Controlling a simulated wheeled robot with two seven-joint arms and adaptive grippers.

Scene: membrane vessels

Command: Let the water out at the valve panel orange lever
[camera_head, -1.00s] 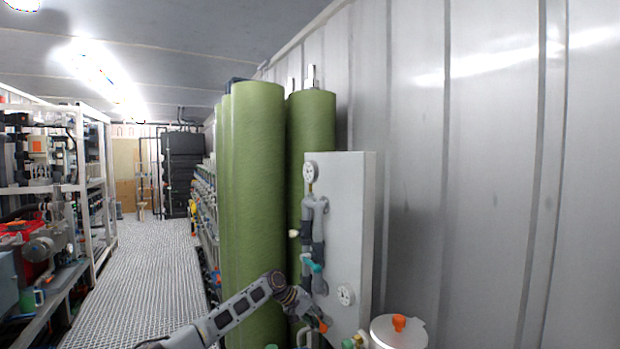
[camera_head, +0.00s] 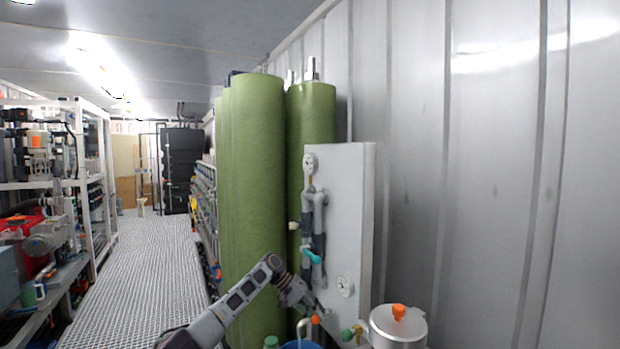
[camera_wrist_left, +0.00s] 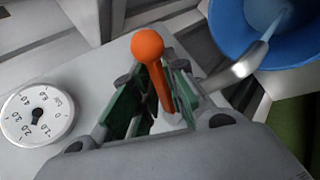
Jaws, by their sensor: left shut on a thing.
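The valve panel (camera_head: 343,220) is a pale upright board with gauges and grey pipework. The orange lever (camera_head: 315,319) shows as a round knob low on the panel. In the left wrist view the lever (camera_wrist_left: 148,46) has an orange ball and shaft, with its lower shaft between the green-padded fingers. My left gripper (camera_head: 312,307) is shut on the lever. A curved spout (camera_wrist_left: 240,70) points into a blue bucket (camera_wrist_left: 228,30), and a pale blue streak runs from its mouth into the bucket. The valve body is hidden. My right gripper is out of view.
A dial gauge (camera_wrist_left: 38,116) lies left of the gripper in the left wrist view. A teal handle (camera_head: 311,256) sits higher on the panel. Tall green vessels (camera_head: 258,200) stand behind. A lidded pot (camera_head: 398,328) is at right. The grated aisle (camera_head: 140,270) is clear.

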